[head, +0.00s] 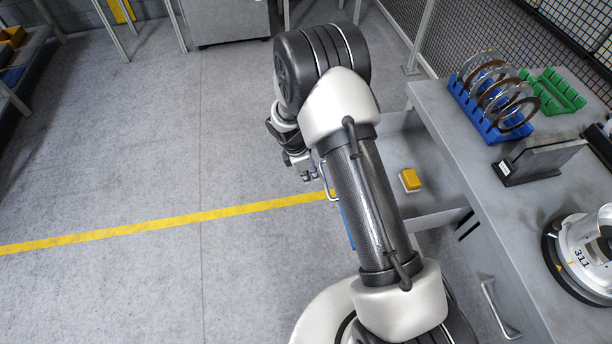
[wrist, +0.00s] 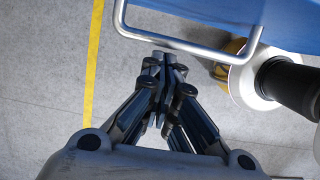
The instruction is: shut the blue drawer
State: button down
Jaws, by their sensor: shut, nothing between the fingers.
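The blue drawer (head: 348,228) is pulled out from the grey workbench, and my arm covers part of it. In the wrist view its blue front (wrist: 225,18) fills the top right, with a metal bar handle (wrist: 180,43) across it. My gripper (wrist: 165,59) is shut and empty, its fingertips close beside the handle bar; I cannot tell whether they touch. In the head view my gripper (head: 308,174) is just outside the drawer front, by the handle (head: 323,178). A yellow block (head: 410,180) lies inside the drawer.
The workbench (head: 440,130) carries a blue rack (head: 487,115) with several rings, a green rack (head: 552,92) and a dark stand (head: 540,160). Another drawer handle (head: 495,305) shows on the bench front. Floor with a yellow line (head: 150,231) is clear to the left.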

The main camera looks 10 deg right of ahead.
jog(key=d+p, duration=0.5)
jog(key=d, duration=2.8)
jog(key=shift+d, duration=0.15)
jog(key=a, duration=0.1)
jog(key=a+f, duration=0.1)
jog(key=a, duration=0.1)
jog(key=shift+w+a, duration=0.1)
jog(key=shift+a, duration=0.1)
jog(key=p+v, duration=0.2)
jog(key=v, duration=0.8)
jog(key=shift+a, duration=0.4)
jog(key=shift+r, duration=0.2)
